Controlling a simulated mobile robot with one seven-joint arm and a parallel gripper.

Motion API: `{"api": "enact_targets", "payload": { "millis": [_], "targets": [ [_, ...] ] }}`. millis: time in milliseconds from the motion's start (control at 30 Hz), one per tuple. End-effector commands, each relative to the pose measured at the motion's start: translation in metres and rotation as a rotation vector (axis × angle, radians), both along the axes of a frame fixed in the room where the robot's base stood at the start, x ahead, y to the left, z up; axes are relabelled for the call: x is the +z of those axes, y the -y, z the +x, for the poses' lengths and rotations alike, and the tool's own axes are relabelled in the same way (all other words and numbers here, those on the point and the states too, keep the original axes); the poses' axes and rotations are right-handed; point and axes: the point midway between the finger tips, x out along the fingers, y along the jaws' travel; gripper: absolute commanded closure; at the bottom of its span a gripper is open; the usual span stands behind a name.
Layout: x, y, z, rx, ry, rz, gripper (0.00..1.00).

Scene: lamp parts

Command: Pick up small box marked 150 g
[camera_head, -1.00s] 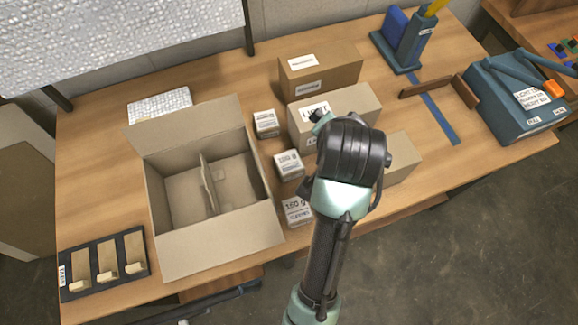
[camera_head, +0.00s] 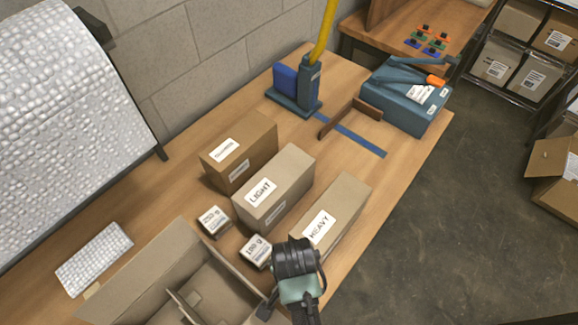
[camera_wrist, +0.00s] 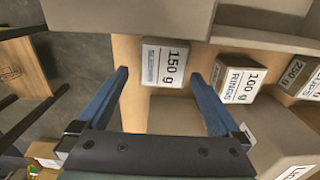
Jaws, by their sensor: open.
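The small box marked 150 g (camera_wrist: 165,65) is white-labelled with cardboard sides and sits on the wooden table in the wrist view. My gripper (camera_wrist: 158,76) is open and empty, its two blue fingers spread to the left and right. The box appears between and just beyond the fingertips, with no visible contact. In the head view the 150 g box is not visible, and my arm covers part of that area. A box marked 100 g (camera_wrist: 240,80) lies right of the right finger in the wrist view.
A box marked 250 g (camera_wrist: 302,78) is farther right. An open carton (camera_head: 165,262) stands at lower left in the head view. Larger boxes marked LIGHT (camera_head: 290,180) and HEAVY (camera_head: 345,205) stand close by. Clear table lies beyond them toward the blue strip (camera_head: 350,138).

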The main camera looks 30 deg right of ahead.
Motion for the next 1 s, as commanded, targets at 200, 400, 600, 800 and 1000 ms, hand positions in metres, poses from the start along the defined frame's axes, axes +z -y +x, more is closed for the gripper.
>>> {"api": "enact_targets", "payload": {
  "millis": [200,400,600,800,1000],
  "targets": [
    [-0.022,-0.004,0.001,0.001,-0.003,0.001,0.00],
    [-0.046,-0.005,0.002,0.001,0.000,0.000,0.00],
    [-0.052,-0.005,0.002,0.001,0.003,-0.001,0.00],
    [-0.051,-0.005,0.002,0.001,0.001,-0.001,0.13],
    [-0.051,-0.005,0.002,0.001,0.001,-0.001,0.49]
  ]
}}
